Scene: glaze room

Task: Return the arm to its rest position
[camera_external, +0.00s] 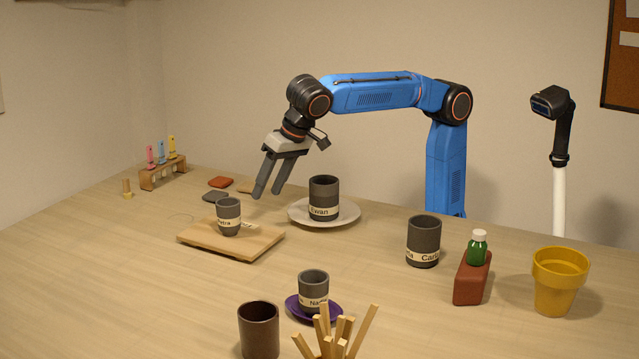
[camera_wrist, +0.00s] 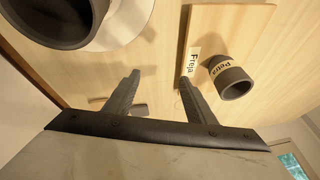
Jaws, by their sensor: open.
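My arm is blue with dark joints and reaches out from the right over the back of the table. My gripper (camera_external: 267,194) is open and empty, its two dark fingers pointing down above the table. In the external view it is behind the wooden board and left of the white plate. In the wrist view my gripper (camera_wrist: 155,85) shows both fingers apart with bare table between them. A grey cup labelled Petra (camera_external: 229,218) stands on the wooden board (camera_external: 262,244); the cup also shows in the wrist view (camera_wrist: 232,82), right of the fingers.
A cup labelled Ewan (camera_external: 324,190) stands on the white plate (camera_external: 346,213). A Carla-like labelled cup (camera_external: 423,238), a green bottle (camera_external: 477,250) on a red block (camera_external: 471,280) and a yellow pot (camera_external: 557,285) stand at right. A cup on a purple saucer (camera_external: 294,310) is in front.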

